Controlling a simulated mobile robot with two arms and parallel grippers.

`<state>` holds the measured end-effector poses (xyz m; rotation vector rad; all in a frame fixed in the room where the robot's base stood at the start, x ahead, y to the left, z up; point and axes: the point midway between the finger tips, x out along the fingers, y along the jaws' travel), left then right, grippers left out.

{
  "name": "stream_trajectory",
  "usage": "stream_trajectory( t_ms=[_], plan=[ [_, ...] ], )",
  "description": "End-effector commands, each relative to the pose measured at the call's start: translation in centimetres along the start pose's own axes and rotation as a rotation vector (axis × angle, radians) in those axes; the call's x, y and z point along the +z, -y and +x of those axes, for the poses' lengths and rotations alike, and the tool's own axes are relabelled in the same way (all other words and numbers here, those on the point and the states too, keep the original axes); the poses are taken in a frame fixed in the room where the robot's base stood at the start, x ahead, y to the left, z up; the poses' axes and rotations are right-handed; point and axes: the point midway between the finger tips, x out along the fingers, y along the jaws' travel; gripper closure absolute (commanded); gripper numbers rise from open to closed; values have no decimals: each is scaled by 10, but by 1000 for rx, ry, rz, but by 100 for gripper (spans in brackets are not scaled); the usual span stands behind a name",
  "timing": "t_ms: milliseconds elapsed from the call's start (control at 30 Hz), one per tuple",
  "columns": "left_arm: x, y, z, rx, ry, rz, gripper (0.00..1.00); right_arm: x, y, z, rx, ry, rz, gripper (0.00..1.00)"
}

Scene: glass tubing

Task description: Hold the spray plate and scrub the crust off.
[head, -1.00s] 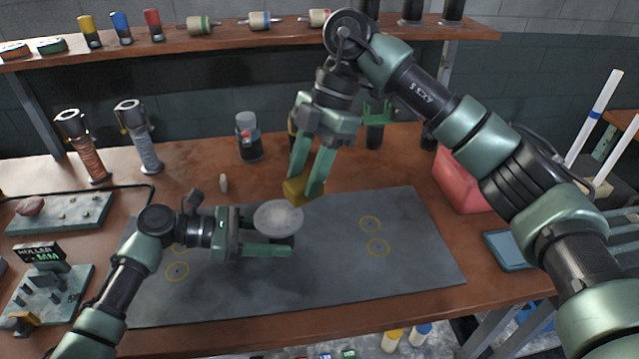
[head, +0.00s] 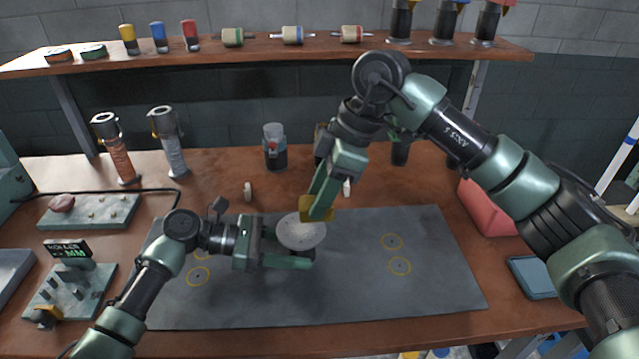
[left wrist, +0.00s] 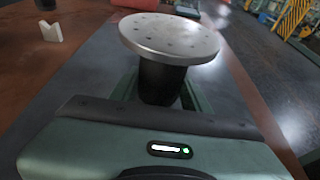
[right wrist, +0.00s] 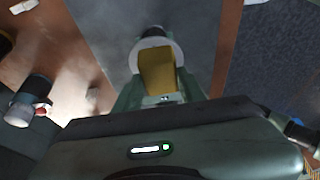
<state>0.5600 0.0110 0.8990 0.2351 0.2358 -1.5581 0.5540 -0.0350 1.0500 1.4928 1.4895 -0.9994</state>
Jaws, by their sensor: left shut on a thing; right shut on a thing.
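The spray plate (head: 298,235) is a pale round disc with small holes on a dark stem. My left gripper (head: 290,258) is shut on its stem above the grey mat, with the disc facing up. My right gripper (head: 318,205) is shut on a yellow scrubbing block (head: 308,203), which is at the disc's far right edge. In the right wrist view the block (right wrist: 157,71) overlaps the disc; I cannot tell whether they touch. No crust can be made out clearly.
The grey mat (head: 430,285) with yellow rings is mostly clear. A dark jar (head: 275,155) stands behind it, and a small pale piece (head: 247,192) lies near its back edge. A red object (head: 488,208) and a blue tray (head: 531,278) are at the right.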

Motion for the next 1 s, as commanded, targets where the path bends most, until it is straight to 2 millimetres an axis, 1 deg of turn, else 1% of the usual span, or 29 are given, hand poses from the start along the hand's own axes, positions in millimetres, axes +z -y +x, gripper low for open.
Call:
stream_trajectory(
  t_ms=[367, 400, 433, 533, 1000],
  plan=[
    [0, 0, 0, 0, 0, 0, 76, 15, 1, 36, -4, 1, 0, 92],
    [0, 0, 0, 0, 0, 0, 76, 13, 1, 39, -3, 0, -3, 92],
    [0, 0, 0, 0, 0, 0, 76, 8, 0, 37, -1, -1, -4, 92],
    [0, 0, 0, 0, 0, 0, 76, 1, 0, 44, -2, 1, -2, 92],
    [0, 0, 0, 0, 0, 0, 76, -38, -2, 60, -2, 0, -2, 92]
  ],
)
